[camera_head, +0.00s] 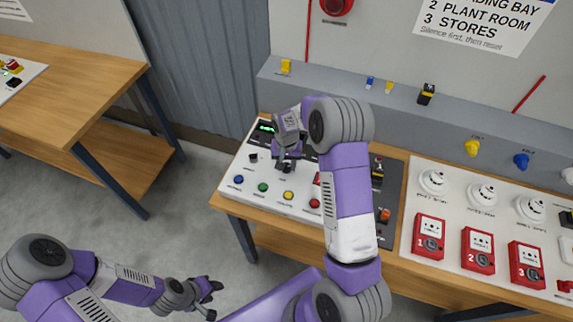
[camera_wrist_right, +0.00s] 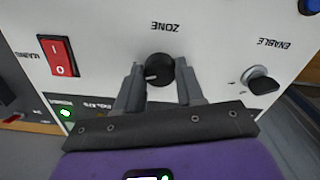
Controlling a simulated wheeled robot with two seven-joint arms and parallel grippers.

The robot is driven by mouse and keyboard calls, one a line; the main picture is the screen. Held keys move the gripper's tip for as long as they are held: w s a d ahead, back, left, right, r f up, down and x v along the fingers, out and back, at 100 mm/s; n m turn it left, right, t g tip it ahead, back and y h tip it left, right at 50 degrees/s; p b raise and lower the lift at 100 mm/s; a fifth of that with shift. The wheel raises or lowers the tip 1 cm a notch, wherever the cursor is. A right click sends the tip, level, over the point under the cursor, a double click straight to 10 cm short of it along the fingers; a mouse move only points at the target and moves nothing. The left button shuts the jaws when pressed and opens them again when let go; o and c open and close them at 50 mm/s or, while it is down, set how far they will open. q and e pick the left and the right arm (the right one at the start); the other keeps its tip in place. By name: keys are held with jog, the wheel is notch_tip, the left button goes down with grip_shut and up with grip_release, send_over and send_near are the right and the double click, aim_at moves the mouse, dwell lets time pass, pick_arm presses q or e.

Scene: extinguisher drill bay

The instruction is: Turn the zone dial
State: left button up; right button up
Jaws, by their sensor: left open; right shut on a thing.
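The zone dial (camera_wrist_right: 159,70) is a round black knob with a pale pointer mark, under the upside-down ZONE label in the right wrist view. My right gripper (camera_wrist_right: 158,74) has one finger on each side of the dial and is shut on it. In the head view my right gripper (camera_head: 285,168) reaches down onto the white control panel (camera_head: 236,166), and its wrist hides the dial. My left gripper (camera_head: 207,296) is open and empty, low over the floor and well away from the panel.
The dial sits between a red rocker switch (camera_wrist_right: 62,55) and the ENABLE knob (camera_wrist_right: 262,82). Blue (camera_head: 239,179), green (camera_head: 263,187) and yellow (camera_head: 288,195) buttons line the panel's near edge. Red call points (camera_head: 430,238) and white detectors (camera_head: 433,182) are to the right.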

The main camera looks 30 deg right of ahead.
aim_at(286, 166)
jog(key=n+b, duration=0.1)
jog(key=n, duration=0.4)
jog(key=shift+n, duration=0.4)
dwell(0.3)
jog(key=o, duration=1)
jog(key=shift+o, duration=0.2)
jog(key=shift+r, duration=0.1)
notch_tip(286, 166, up, 8)
jog(key=shift+f, duration=0.25)
